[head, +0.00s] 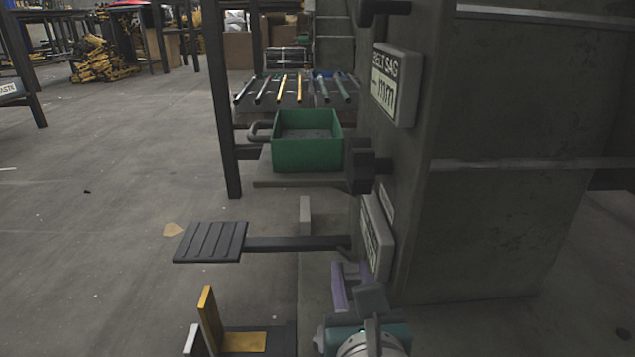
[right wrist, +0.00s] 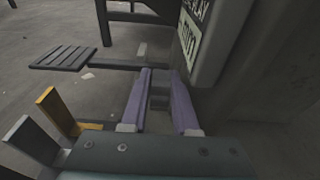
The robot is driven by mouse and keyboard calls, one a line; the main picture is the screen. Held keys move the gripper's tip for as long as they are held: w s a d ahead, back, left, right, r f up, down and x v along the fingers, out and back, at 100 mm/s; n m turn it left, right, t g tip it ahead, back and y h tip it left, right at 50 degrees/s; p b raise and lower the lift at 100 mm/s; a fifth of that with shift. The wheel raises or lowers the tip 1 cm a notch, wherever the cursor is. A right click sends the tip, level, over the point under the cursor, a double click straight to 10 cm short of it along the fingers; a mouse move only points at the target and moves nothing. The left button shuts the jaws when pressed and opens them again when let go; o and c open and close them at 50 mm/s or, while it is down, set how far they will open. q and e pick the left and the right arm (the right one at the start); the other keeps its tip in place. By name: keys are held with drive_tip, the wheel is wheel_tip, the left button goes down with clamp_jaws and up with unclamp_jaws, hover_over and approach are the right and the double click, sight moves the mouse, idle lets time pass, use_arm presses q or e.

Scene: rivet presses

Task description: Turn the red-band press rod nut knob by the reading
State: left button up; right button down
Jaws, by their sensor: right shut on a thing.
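My right gripper (head: 351,270) is low at the grey press side, with its purple fingers pointing forward. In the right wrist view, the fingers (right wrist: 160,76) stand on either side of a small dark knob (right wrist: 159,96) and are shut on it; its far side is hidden. A second dark knob (head: 360,166) sticks out higher on the press (head: 500,230). The "BELT SAG -- mm" plate (head: 398,85) shows no number. A lower plate (head: 375,238) is too slanted to read. No red band shows. My left gripper is not in view.
A ribbed pedal (head: 211,242) on a dark bar juts left from the press. An orange upright plate (head: 210,318) stands at the bottom left. A green bin (head: 307,154) sits on a low shelf behind. The floor at left is mostly clear.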

drive_tip(key=shift+s+f, duration=0.1)
drive_tip(key=shift+f, duration=0.15)
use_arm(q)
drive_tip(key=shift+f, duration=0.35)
use_arm(e)
drive_tip(key=shift+r, duration=0.15)
drive_tip(key=c, duration=0.9)
unclamp_jaws()
drive_tip(key=shift+c, duration=0.2)
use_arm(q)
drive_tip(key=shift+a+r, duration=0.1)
